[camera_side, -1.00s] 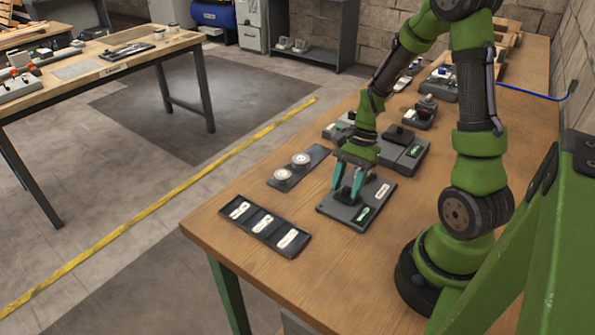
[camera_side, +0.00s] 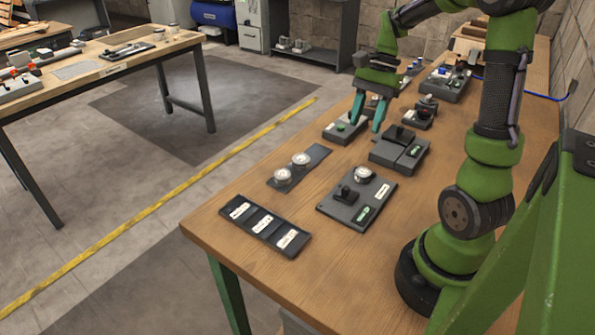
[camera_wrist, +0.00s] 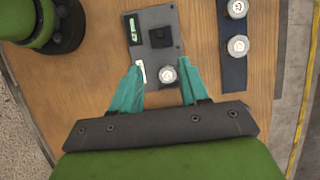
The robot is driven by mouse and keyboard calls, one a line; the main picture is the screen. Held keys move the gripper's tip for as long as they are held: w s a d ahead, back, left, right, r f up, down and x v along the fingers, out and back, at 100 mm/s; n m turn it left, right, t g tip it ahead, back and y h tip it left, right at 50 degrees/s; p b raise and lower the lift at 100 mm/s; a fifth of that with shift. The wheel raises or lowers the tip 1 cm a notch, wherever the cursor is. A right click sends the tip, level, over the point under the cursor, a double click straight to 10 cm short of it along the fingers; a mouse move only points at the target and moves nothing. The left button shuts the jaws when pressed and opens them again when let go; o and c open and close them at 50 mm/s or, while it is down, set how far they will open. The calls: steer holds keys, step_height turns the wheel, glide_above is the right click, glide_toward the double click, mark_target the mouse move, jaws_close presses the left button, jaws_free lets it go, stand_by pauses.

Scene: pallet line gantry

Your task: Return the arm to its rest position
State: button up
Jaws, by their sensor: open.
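My gripper (camera_side: 367,112) is raised above the wooden table (camera_side: 300,200), over the area of the devices at the middle. Its two teal fingers are apart with nothing between them. In the wrist view my gripper (camera_wrist: 163,90) is also open, with the table and a dark panel (camera_wrist: 155,48) below and beyond the fingers. That panel also shows in the side view (camera_side: 335,207), with a black knob (camera_side: 346,194), a round pale dial (camera_side: 363,174) and a green-marked label. My arm bends over the table, clear of the panel.
A black tray with three white labelled pieces (camera_side: 265,226) lies at the near edge. A dark strip (camera_side: 316,155) holds two round pale discs. A grey box (camera_side: 399,150) and several smaller devices stand farther back. The table's front-left corner is bare.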

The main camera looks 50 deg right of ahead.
steer(key=shift+d+r, duration=0.15)
steer(key=shift+r, duration=0.15)
steer(key=s+a+r+n+t+h, duration=0.1)
steer(key=a+r+n+t, duration=0.1)
steer(key=a+n, duration=0.5)
steer(key=s+a+r+n+t+h, duration=0.1)
steer(key=a+n+t, duration=0.4)
steer(key=a, duration=0.7)
step_height(320, 180, up, 3)
steer(key=shift+s+f+n, duration=0.15)
steer(key=shift+s+n, duration=0.3)
steer(key=shift+n, duration=0.55)
